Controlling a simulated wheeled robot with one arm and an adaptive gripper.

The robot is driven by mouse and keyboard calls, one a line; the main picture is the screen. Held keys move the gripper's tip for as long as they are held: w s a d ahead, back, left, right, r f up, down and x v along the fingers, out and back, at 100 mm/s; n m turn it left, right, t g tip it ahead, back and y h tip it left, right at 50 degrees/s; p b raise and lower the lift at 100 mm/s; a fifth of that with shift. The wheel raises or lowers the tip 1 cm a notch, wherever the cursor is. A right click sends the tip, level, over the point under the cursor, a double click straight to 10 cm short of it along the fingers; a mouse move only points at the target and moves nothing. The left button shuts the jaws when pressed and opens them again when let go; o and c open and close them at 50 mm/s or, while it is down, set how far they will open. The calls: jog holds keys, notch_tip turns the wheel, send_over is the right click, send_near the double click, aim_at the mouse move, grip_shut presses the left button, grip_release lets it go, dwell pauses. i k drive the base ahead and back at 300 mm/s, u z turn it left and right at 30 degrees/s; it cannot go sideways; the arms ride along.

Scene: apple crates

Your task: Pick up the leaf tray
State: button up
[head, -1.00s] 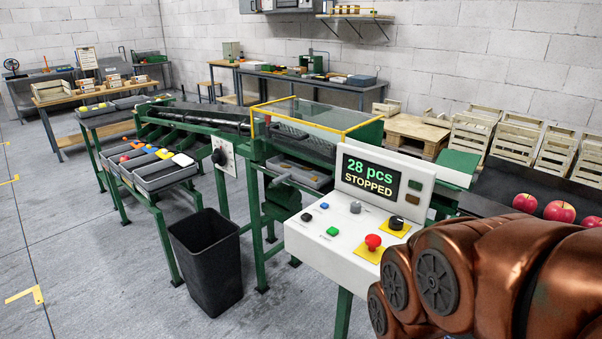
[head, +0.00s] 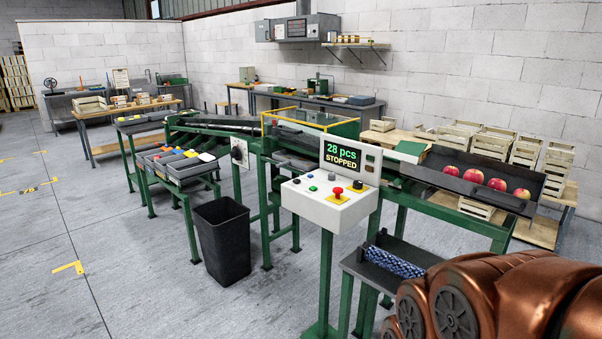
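I cannot pick out a leaf tray with certainty. A grey tray-like part (head: 292,160) shows in the head view inside the green-framed sorting machine, below the clear guard (head: 310,123). Its contents are too small to tell, and the control box partly hides that area. My copper-coloured arm fills the lower right corner. My gripper is outside the picture.
The control box (head: 318,205) reads "28 pcs STOPPED". A black bin (head: 222,245) stands on the floor before the machine. Grey bins (head: 190,170) stand left. Floor is clear at left.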

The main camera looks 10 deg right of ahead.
aim_at(314, 162)
jog(key=z, duration=0.3)
jog(key=k, duration=0.15)
jog(key=u, duration=1)
jog(key=i, duration=3.25)
jog(key=z, duration=2.85)
jog(key=i, duration=0.55)
jog(key=u, duration=3.3)
